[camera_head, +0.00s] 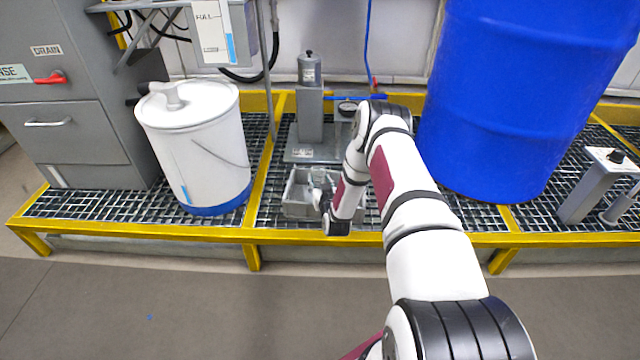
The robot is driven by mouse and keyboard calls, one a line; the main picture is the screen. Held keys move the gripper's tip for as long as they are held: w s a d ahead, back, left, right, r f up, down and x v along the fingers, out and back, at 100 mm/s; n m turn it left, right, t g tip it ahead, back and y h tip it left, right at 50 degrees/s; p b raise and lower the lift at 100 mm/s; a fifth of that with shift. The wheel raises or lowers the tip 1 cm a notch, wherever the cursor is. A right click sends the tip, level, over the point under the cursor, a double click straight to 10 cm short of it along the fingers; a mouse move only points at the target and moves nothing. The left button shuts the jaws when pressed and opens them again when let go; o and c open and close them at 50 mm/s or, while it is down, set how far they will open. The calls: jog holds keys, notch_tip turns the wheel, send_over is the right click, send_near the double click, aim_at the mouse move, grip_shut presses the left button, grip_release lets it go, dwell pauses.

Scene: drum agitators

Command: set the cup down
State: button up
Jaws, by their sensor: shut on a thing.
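My gripper (322,194) is small in view at the end of my white and dark red arm, low over a grey open tray (296,209) on the grating. It is shut on the cup, but the cup is too small and too covered by the gripper and wrist to make out its shape. I cannot tell whether the cup touches the tray. My wrist and forearm hide the right part of the tray.
A grey stand (311,120) rises behind the tray. A white drum (205,150) stands left, a large blue drum (520,95) right. A grey post (590,190) is far right. The yellow platform edge (150,232) runs along the front, with clear floor before it.

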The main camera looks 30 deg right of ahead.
jog(key=shift+f, duration=0.35)
jog(key=shift+f, duration=0.1)
